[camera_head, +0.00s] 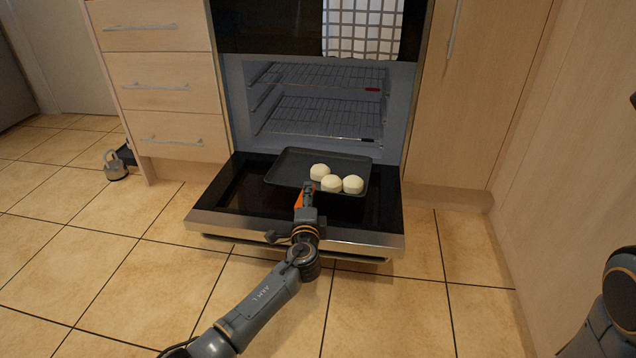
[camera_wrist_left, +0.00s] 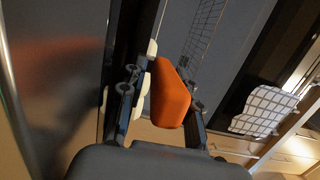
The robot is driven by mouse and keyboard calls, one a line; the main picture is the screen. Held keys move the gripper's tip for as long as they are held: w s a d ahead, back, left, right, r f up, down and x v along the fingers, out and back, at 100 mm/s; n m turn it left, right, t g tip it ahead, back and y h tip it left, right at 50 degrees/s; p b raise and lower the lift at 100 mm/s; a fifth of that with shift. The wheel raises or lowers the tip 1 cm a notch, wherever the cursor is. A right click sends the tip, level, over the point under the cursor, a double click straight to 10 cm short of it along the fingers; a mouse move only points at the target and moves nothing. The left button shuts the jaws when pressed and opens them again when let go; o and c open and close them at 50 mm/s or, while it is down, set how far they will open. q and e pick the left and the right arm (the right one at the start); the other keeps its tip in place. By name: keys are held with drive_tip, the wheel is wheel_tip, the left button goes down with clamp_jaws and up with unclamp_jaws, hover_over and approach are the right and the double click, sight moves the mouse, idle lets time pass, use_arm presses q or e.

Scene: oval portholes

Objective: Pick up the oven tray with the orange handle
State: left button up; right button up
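The dark oven tray (camera_head: 292,168) lies on the lowered oven door, with three pale round buns (camera_head: 331,182) at its right and front. Its orange handle (camera_head: 299,199) is at the tray's front edge, partly hidden by my left gripper (camera_head: 307,188). In the left wrist view the orange handle (camera_wrist_left: 170,97) lies between the two fingers of my left gripper (camera_wrist_left: 160,98). The fingers are apart, with a gap beside the handle on the left; contact on the right finger cannot be told. My right arm shows at the lower right edge; its gripper is out of view.
The open oven (camera_head: 325,110) holds wire racks behind the tray. The lowered oven door (camera_head: 330,237) juts over the tiled floor. A checked towel (camera_head: 362,28) hangs above. Drawers stand left, cupboards right. A kettle (camera_head: 116,166) is on the floor at left.

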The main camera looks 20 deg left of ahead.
use_arm(q)
drive_tip(key=shift+c, duration=0.2)
clamp_jaws()
drive_tip(key=shift+r, duration=0.2)
